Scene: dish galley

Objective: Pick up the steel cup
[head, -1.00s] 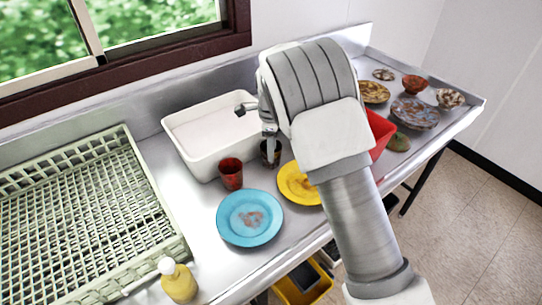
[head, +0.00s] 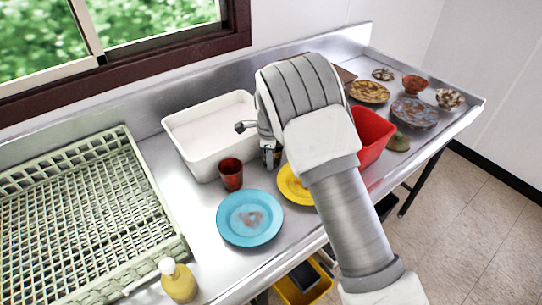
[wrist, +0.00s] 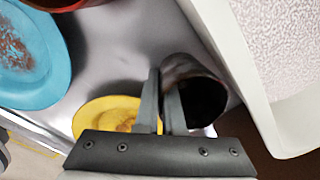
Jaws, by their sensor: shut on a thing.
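The steel cup (wrist: 188,70) is dark and metallic, with its open mouth facing the wrist camera. In the head view it stands beside the white basin's near right corner, mostly hidden by my gripper (head: 270,151). In the wrist view my gripper (wrist: 162,98) is shut on the cup's wall. One finger is outside the cup and the other is at its mouth, on the inner side. I cannot tell whether the cup's base touches the counter.
The white basin (head: 198,165) is close beside the cup. A red cup (head: 231,175), blue plate (head: 262,235) and yellow plate (head: 290,186) stand near. A red container (head: 372,140) is right of my arm. A dish rack (head: 150,185) fills the left.

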